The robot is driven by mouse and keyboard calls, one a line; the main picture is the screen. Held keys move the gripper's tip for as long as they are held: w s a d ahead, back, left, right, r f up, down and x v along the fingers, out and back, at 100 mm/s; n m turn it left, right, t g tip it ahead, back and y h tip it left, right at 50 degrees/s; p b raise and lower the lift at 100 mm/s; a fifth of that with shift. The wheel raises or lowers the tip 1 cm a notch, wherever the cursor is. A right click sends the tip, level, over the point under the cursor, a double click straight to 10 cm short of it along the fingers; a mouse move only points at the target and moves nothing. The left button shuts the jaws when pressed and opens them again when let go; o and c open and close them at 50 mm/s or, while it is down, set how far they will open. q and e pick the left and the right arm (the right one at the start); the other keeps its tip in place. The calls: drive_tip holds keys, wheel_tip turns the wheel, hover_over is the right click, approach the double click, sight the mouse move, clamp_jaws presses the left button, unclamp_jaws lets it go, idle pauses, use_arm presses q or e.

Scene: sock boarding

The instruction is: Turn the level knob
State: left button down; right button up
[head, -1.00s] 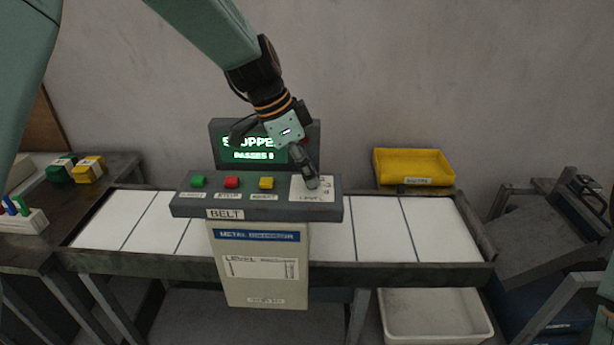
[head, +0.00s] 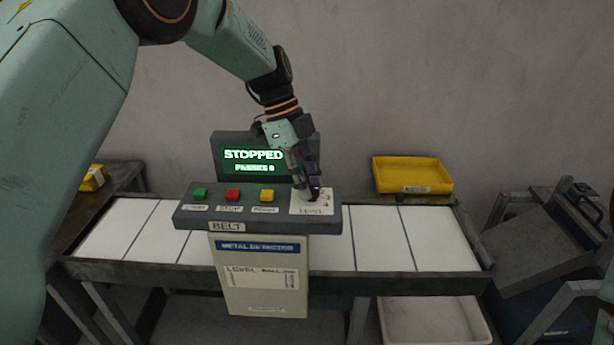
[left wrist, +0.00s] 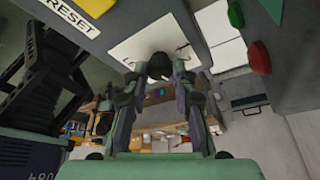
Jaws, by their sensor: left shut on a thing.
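The level knob is a small dark knob (left wrist: 159,64) on a white plate marked LEVEL (head: 312,209), at the right end of the grey control panel (head: 259,219). My left gripper (head: 309,192) points down at the plate from above and hides most of the knob in the head view. In the left wrist view its two fingertips (left wrist: 160,76) are closed around the knob. Which mark the knob points to cannot be read. My right gripper is not in view.
Green (head: 200,194), red (head: 233,195) and yellow (head: 266,195) buttons sit left of the plate. A screen (head: 253,160) behind reads STOPPED. A white belt (head: 385,240) runs beneath the panel. A yellow tray (head: 412,176) stands at the back right.

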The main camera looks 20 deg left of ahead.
use_arm(q)
drive_tip(key=shift+s+f+m, duration=0.2)
drive_tip(key=shift+f+m, duration=0.05)
drive_tip(key=shift+m, duration=0.05)
idle(0.4)
drive_tip(key=c, duration=1.4)
unclamp_jaws()
drive_tip(key=o, duration=0.3)
drive_tip(key=shift+w+d+r, duration=0.1)
drive_tip(key=shift+w, duration=0.05)
drive_tip(key=shift+r, duration=0.15)
drive_tip(key=v, duration=1.2)
drive_tip(key=shift+w, duration=0.2)
drive_tip(key=shift+s, duration=0.1)
